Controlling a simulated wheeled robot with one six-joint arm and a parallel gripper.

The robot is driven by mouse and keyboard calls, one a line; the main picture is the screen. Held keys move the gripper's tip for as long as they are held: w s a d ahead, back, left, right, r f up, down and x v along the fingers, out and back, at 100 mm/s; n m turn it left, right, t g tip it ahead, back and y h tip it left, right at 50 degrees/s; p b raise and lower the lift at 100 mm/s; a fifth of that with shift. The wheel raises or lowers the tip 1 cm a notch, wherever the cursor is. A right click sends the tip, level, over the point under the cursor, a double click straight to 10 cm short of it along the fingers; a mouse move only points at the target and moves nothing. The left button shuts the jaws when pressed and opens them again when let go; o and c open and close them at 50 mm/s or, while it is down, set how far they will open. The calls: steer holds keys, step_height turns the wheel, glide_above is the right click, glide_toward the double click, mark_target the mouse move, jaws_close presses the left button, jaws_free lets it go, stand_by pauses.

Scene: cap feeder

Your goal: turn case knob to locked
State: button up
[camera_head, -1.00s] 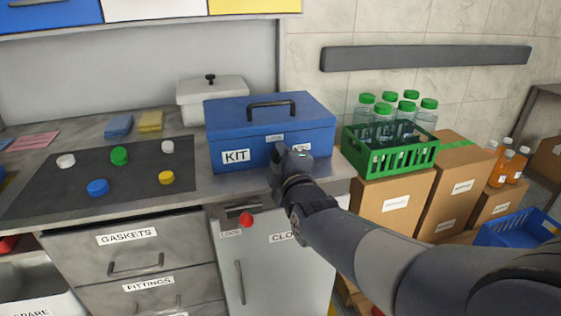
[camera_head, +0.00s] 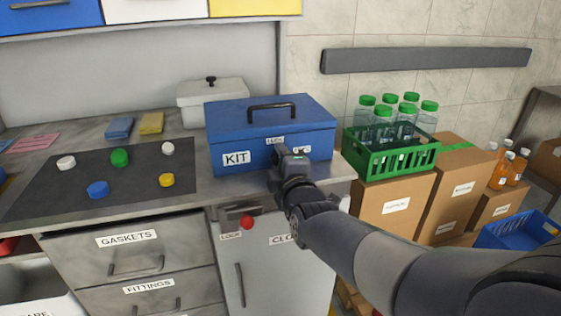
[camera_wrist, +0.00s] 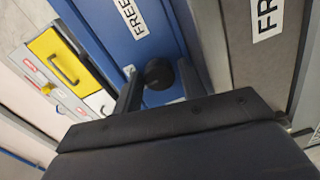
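The blue case (camera_head: 222,135) marked KIT stands closed on the counter, its handle on the lid. Its dark round knob (camera_wrist: 159,74) shows in the wrist view, on the blue front. In the head view my gripper hides the knob. My gripper (camera_head: 280,152) is at the case front, below a small label (camera_head: 275,141). In the wrist view, the fingers of my gripper (camera_wrist: 160,80) stand on both sides of the knob, seemingly with narrow gaps. A FREE label (camera_wrist: 126,15) is on the blue front. The knob's pointing direction cannot be made out.
A grey cabinet with a red knob (camera_head: 247,222) and a LOCK label is below the counter. A dark mat (camera_head: 128,182) with several caps lies left. A green crate (camera_head: 392,163) of bottles stands right of the case. A white lidded pot (camera_head: 195,100) stands behind it.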

steer(key=shift+o, duration=1.2)
steer(key=shift+f, duration=0.1)
